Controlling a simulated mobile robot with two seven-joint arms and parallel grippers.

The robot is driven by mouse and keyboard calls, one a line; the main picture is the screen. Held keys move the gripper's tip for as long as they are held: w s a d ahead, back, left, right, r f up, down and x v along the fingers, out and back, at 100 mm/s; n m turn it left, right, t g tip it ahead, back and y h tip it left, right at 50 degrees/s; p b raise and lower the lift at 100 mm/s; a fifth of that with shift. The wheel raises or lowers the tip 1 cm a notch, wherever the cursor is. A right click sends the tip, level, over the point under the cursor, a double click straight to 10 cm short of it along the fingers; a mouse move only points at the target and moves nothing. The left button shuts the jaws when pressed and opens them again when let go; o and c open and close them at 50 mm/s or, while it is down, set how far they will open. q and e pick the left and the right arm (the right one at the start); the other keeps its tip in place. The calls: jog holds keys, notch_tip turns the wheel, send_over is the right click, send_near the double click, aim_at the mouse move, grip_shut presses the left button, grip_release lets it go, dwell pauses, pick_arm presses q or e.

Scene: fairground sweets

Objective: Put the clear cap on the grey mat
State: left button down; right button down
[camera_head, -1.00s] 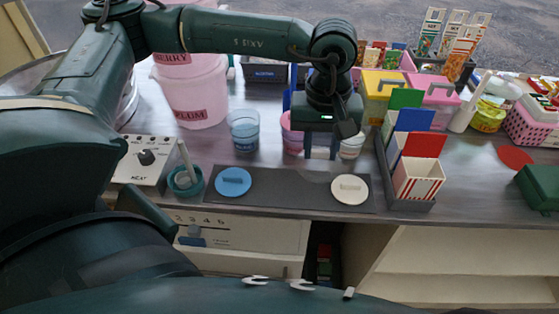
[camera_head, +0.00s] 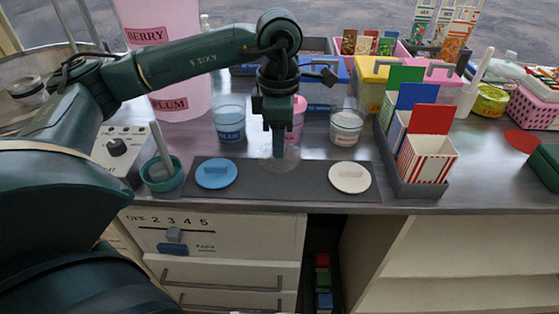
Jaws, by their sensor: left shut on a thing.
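The grey mat (camera_head: 313,188) lies along the front of the counter. A blue cap (camera_head: 216,173) lies on its left part and a white cap (camera_head: 350,177) on its right part. My left gripper (camera_head: 279,153) points down over the mat's middle, between these caps, with its fingers close together. The clear cap (camera_head: 289,163) is a faint, see-through disc at the fingertips, over the mat's back part. The gripper is shut on it. I cannot tell whether the cap touches the mat.
Behind the mat stand a blue cup (camera_head: 229,123), a pink cup (camera_head: 298,117) partly hidden by my gripper, and a white cup (camera_head: 346,127). A teal pot (camera_head: 161,173) is left of the mat. A holder with striped boxes (camera_head: 426,158) is right of it.

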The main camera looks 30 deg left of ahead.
pick_arm(q)
jog(key=shift+f, duration=2.6)
jog(key=shift+f, duration=0.25)
jog(key=c, duration=1)
grip_release()
jog(key=shift+r, duration=0.1)
notch_tip(320, 180, up, 12)
jog(key=shift+r, duration=0.15)
